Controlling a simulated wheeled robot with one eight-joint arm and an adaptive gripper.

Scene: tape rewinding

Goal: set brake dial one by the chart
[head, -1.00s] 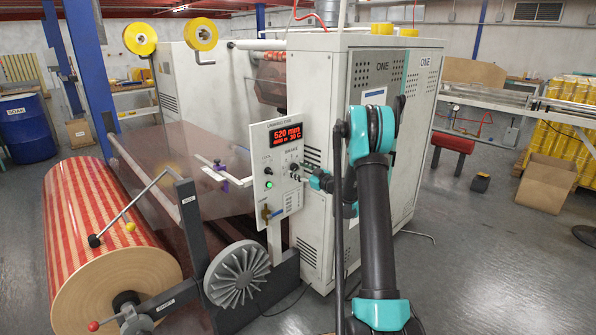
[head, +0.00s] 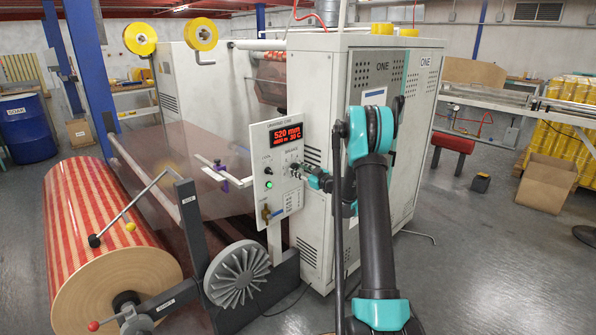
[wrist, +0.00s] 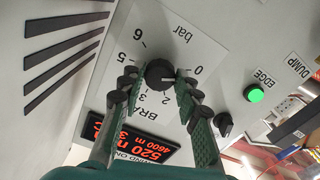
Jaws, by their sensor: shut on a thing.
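Brake dial one is a round black knob (wrist: 160,73) on a white scale plate in the wrist view. Numbers 0, 2, 3, 5 and 6 and the word "bar" show around it, turned in the picture. A light mark on the knob points right, toward the 0 side; the exact reading is unclear. My gripper (wrist: 159,80) is shut on the knob, one finger on each side, hiding part of the scale. In the head view, my gripper (head: 300,171) is at the control panel (head: 262,187), covering the dial. I cannot tell which sheet is the chart.
The red display (head: 287,133) above the dial reads 520 mm. A green lit button (wrist: 254,93) and a black EDGE knob (wrist: 223,123) sit beside the dial. A striped roll (head: 95,240) and a finned disc (head: 237,275) stand left of the machine cabinet (head: 315,80).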

